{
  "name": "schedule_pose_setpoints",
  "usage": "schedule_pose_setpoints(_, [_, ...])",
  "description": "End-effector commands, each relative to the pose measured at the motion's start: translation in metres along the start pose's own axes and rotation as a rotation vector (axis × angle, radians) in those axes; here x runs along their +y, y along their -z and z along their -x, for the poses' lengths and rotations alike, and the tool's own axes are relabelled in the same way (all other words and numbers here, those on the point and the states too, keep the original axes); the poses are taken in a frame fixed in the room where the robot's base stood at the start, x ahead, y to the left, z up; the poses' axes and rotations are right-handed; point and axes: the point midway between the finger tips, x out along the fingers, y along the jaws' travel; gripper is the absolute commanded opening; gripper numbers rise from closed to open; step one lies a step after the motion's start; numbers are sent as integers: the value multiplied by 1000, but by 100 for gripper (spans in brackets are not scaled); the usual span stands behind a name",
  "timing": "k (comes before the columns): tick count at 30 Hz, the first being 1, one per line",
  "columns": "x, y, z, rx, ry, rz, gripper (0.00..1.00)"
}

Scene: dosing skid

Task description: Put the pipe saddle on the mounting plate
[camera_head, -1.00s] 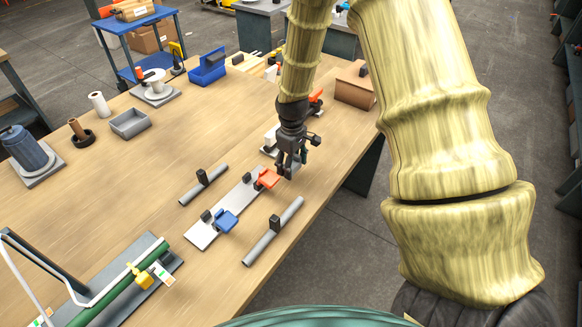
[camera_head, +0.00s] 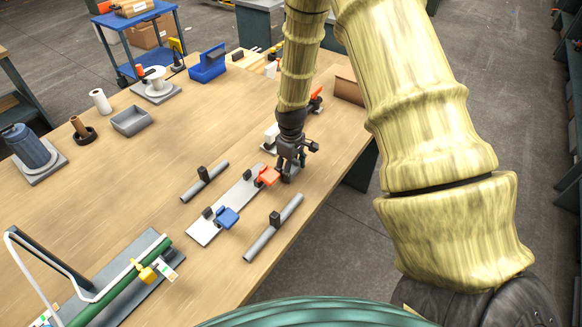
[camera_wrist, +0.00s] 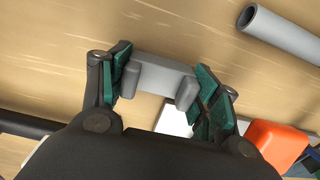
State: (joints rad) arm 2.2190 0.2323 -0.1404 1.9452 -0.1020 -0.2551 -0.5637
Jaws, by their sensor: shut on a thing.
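The grey pipe saddle (camera_wrist: 160,77), a bar with two rounded prongs, sits between the green finger pads of my gripper (camera_wrist: 163,85) in the wrist view. My gripper is shut on it. In the head view my gripper (camera_head: 287,174) is low over the far end of the mounting plate, just right of an orange block; the saddle cannot be made out there. The long pale mounting plate (camera_head: 202,233) lies on the table with a blue block (camera_head: 228,217) and the orange block (camera_head: 268,176) on it. Part of the plate (camera_wrist: 174,119) shows below the saddle in the wrist view.
Two grey pipes with dark clamps flank the plate, one at left (camera_head: 190,195) and one at right (camera_head: 262,243). A green pipe assembly (camera_head: 120,282) is at lower left. A grey tray (camera_head: 131,121) stands farther back. The table between is clear.

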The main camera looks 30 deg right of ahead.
Motion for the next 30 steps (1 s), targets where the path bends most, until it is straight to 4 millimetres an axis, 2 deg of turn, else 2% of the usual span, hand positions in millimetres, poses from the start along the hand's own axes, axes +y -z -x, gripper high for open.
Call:
schedule_pose_setpoints(1, [0, 0, -1, 0, 0, 0, 64])
schedule_pose_setpoints(4, [0, 0, -1, 0, 0, 0, 82])
schedule_pose_setpoints(5, [0, 0, -1, 0, 0, 0, 84])
schedule_pose_setpoints(19, [0, 1, 6, 2, -1, 0, 84])
schedule_pose_setpoints(30, [0, 1, 45, 3, -1, 0, 84])
